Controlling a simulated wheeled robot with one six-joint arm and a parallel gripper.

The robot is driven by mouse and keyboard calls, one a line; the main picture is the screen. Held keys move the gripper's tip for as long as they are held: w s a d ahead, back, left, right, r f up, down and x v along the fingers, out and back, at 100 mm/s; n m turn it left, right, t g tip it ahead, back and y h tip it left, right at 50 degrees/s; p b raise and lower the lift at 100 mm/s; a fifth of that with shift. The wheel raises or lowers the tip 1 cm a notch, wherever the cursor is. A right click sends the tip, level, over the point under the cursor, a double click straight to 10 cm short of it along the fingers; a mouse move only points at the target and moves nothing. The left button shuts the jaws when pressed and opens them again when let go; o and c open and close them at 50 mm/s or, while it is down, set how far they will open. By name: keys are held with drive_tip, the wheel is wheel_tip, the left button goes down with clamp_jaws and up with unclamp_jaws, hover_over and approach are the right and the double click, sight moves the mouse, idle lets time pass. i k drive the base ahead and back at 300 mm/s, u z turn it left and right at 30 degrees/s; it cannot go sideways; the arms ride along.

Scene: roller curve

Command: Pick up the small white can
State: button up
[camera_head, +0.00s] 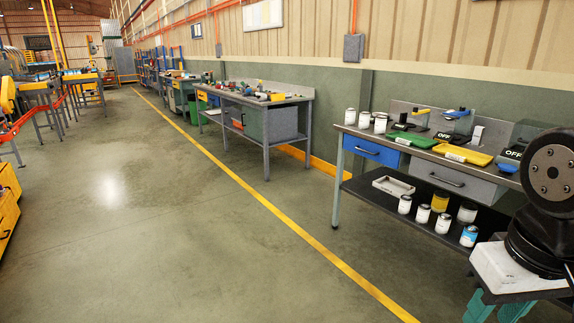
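Several white cans stand on the grey workbench at right. Three are on its top at the left end: a narrower white can (350,117), a middle can (364,120) and a right can (381,124). More stand on the dark lower shelf, among them a plain white can (404,204). Others there have yellow or blue on them. I cannot tell which can is the small one meant.
A white open tray (393,185) lies on the shelf. My dark arm covers the right edge. Floor (200,230) left of the yellow line is clear.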

sight(380, 121)
drive_tip(key=u, duration=0.55)
drive_tip(key=i, duration=3.65)
drive_tip(key=z, duration=1.25)
drive_tip(key=i, duration=1.05)
drive_tip(key=z, duration=0.65)
